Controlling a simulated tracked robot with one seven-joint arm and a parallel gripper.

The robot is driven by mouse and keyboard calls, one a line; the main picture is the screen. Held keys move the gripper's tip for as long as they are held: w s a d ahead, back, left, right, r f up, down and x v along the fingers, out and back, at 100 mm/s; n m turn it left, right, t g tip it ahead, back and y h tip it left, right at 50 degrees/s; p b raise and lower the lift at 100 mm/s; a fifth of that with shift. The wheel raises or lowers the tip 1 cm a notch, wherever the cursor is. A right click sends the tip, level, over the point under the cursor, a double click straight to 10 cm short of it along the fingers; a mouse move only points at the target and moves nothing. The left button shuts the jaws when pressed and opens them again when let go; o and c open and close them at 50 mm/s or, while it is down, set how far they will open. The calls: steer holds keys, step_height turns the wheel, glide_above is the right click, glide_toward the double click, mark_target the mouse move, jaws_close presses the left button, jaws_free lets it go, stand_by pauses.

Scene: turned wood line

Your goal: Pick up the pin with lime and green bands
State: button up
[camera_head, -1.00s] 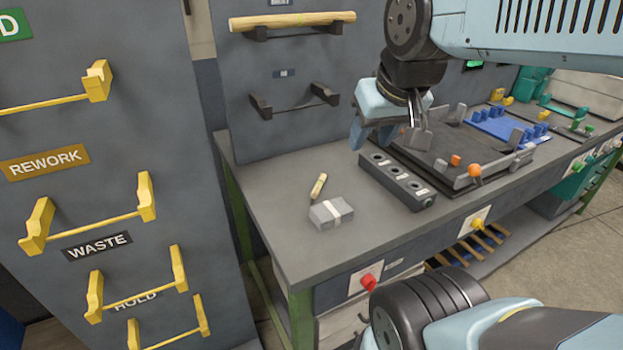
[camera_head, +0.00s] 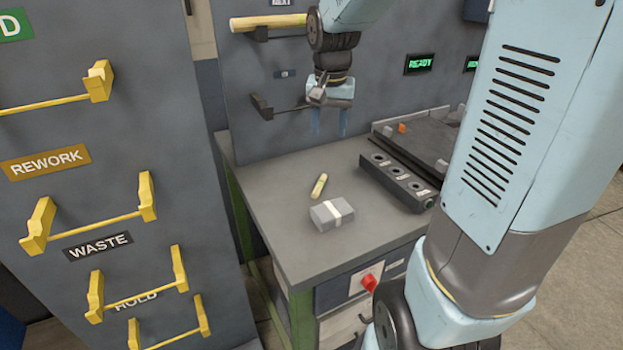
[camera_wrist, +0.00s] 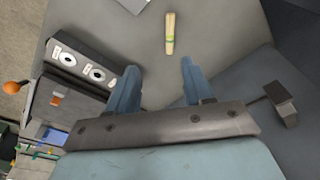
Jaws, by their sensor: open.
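The pin (camera_head: 319,186) is a short, pale wooden stick lying on the grey bench top. It also shows in the wrist view (camera_wrist: 169,42), with a lime-green band near its middle; the separate bands are too small to tell apart. My gripper (camera_head: 329,133) is above the bench near the back panel, higher than the pin and apart from it. In the wrist view my gripper (camera_wrist: 160,82) has its two blue fingers spread with nothing between them, and the pin lies beyond the fingertips.
A grey block with a white strap (camera_head: 331,214) lies just in front of the pin. A dark block with several round holes (camera_head: 397,182) stands to the right. A wooden rod (camera_head: 268,22) rests on panel brackets behind. The bench around the pin is otherwise clear.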

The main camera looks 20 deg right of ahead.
steer(key=w+f+m+g, duration=0.1)
steer(key=w+f+m, duration=0.1)
steer(key=w+f, duration=0.35)
glide_above(320, 182)
steer(key=shift+g, duration=0.3)
steer(key=f, duration=0.9)
steer(key=shift+s+a+f, duration=0.15)
steer(key=shift+a, duration=0.05)
steer(key=shift+d+f, duration=0.15)
steer(key=shift+f, duration=2.5)
steer(key=shift+c, duration=0.5)
jaws_close()
